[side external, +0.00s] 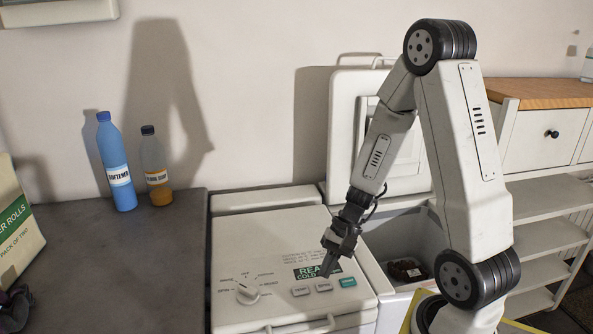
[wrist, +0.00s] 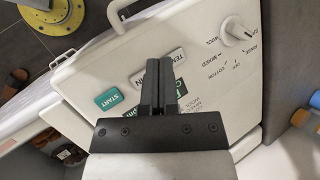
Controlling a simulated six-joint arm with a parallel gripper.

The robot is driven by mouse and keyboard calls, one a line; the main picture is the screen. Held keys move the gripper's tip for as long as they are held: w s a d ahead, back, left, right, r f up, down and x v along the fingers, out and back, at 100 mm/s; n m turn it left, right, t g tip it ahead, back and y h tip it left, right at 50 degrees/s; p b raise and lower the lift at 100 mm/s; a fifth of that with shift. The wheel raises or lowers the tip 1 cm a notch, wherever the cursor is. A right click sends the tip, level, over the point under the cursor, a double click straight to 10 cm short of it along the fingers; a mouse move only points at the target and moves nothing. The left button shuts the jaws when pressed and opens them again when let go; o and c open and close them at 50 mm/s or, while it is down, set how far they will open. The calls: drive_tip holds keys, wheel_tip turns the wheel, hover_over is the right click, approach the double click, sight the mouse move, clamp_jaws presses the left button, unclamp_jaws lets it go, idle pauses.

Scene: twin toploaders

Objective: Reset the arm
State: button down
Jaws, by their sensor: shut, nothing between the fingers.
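My gripper (side external: 328,266) is over the control panel of the closed washer (side external: 262,228), close to its buttons and display. In the wrist view my gripper (wrist: 158,55) has its two dark fingers together with nothing between them. It covers part of the display (side external: 318,271) and one of the buttons. The teal START button (side external: 348,282) is just right of the fingertips in the side view; it also shows in the wrist view (wrist: 112,98). I cannot tell whether the fingertips touch the panel.
A white dial (side external: 248,292) sits on the panel. The second washer's lid (side external: 372,120) stands open, with dark items (side external: 405,270) inside the tub. A blue softener bottle (side external: 117,165) and a floor soap bottle (side external: 155,170) stand on the grey counter (side external: 100,245). A shelf unit (side external: 545,190) is at right.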

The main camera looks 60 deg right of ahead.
drive_tip(key=w+a+r+n+h, duration=0.1)
drive_tip(key=a+r+n+h, duration=0.4)
drive_tip(key=n, duration=0.6)
drive_tip(key=shift+w+a+n+t+h, duration=0.35)
drive_tip(key=shift+a+h, duration=0.35)
drive_tip(key=shift+a, duration=0.25)
